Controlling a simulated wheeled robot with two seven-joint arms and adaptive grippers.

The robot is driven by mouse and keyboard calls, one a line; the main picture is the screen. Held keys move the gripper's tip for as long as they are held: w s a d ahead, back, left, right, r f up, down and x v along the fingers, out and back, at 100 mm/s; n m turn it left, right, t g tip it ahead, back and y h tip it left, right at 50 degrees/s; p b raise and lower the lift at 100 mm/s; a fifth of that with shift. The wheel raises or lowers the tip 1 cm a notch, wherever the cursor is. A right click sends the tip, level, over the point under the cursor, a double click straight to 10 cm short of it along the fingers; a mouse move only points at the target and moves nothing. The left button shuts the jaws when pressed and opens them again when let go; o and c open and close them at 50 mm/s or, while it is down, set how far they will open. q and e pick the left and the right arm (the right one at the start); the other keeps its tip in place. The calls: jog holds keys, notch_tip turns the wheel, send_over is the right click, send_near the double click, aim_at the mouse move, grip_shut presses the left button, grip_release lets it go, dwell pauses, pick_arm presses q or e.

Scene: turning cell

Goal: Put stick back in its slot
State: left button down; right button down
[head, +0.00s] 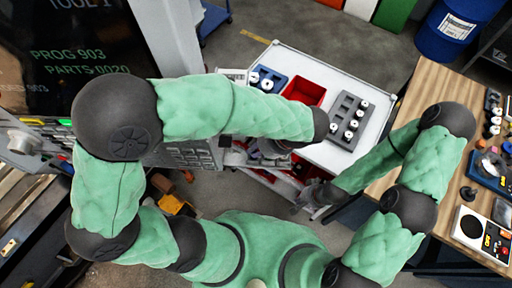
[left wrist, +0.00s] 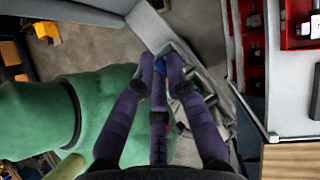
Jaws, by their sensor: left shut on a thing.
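My left gripper (head: 268,149) is partly hidden under my left forearm in the head view. In the left wrist view its purple fingers (left wrist: 161,70) close on a small blue thing (left wrist: 160,66), likely the stick; mostly only its blue end shows between the fingertips. A grey panel with keys (head: 188,156) lies left of this gripper in the head view. A grey panel-like part also shows just beyond the fingertips in the left wrist view (left wrist: 205,98). I cannot make out the slot. My right gripper (head: 312,196) hangs beside the cart; its fingers are too small to read.
A white cart (head: 372,128) holds a red bin (head: 303,91), a blue holder (head: 268,82) and a grey tray (head: 342,128) with several tool holders. A wooden bench (head: 388,182) stands at the right. A dark machine screen (head: 80,60) is at the upper left.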

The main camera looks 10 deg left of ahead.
pick_arm(q)
jog(key=c, duration=1.2)
grip_release()
jog(key=v, duration=1.2)
jog(key=shift+w+f, duration=0.1)
